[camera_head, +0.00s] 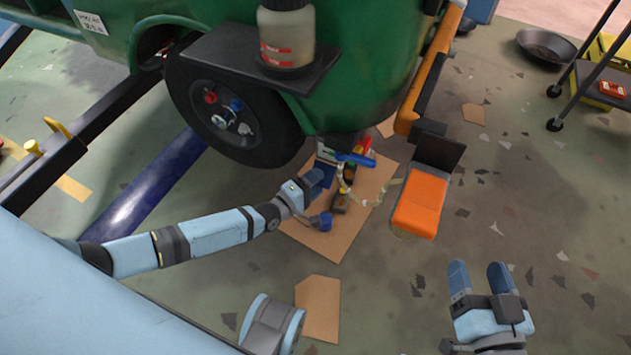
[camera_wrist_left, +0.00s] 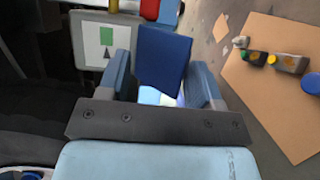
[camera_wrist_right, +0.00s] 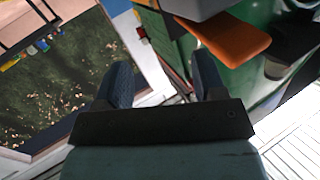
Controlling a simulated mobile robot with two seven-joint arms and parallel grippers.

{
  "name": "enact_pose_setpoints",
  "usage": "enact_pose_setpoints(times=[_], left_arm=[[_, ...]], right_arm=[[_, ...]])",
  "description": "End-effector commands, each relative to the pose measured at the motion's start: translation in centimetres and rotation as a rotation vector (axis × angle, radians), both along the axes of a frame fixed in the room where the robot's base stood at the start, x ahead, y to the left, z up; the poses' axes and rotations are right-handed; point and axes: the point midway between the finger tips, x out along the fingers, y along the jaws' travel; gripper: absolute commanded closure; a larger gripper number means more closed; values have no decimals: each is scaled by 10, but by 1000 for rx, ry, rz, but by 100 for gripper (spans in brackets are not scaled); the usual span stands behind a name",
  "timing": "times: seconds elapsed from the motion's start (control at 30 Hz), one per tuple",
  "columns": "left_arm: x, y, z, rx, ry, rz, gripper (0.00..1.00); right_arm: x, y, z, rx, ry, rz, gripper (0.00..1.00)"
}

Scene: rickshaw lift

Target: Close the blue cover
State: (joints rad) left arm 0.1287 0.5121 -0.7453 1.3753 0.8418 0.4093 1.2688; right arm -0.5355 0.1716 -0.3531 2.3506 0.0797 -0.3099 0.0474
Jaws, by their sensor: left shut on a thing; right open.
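The blue cover (camera_wrist_left: 163,58) is a flat dark blue panel. In the left wrist view it stands between the fingers of my left gripper (camera_wrist_left: 163,82), which is shut on it. In the head view my left gripper (camera_head: 318,180) is low beside the green vehicle's wheel, and its fingers partly hide the cover. A pale panel (camera_wrist_left: 90,40) with a green square and a dark triangle is just left of the cover in the left wrist view. My right gripper (camera_head: 479,275) is open and empty above the floor at the lower right, away from the cover.
The green vehicle (camera_head: 360,60) with its black wheel (camera_head: 235,115) overhangs the work area. A cardboard sheet (camera_head: 300,235) bears small bottles and a blue cap (camera_head: 326,221). An orange-seated stool or chair (camera_head: 420,203) stands to its right. Floor at right is mostly clear.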

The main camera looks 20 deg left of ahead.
Motion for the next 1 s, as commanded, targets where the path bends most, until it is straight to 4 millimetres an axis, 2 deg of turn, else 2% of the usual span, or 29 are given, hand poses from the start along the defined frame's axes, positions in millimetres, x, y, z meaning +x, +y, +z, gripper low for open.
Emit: enact_pose_setpoints(times=[0.67,1.0], left_arm=[[-27,23,-39,4,2,3,48],[-41,32,-57,5,4,2,48]], right_arm=[[-2,16,48,131,-210,50,36],[-1,20,48,156,-232,66,36]])
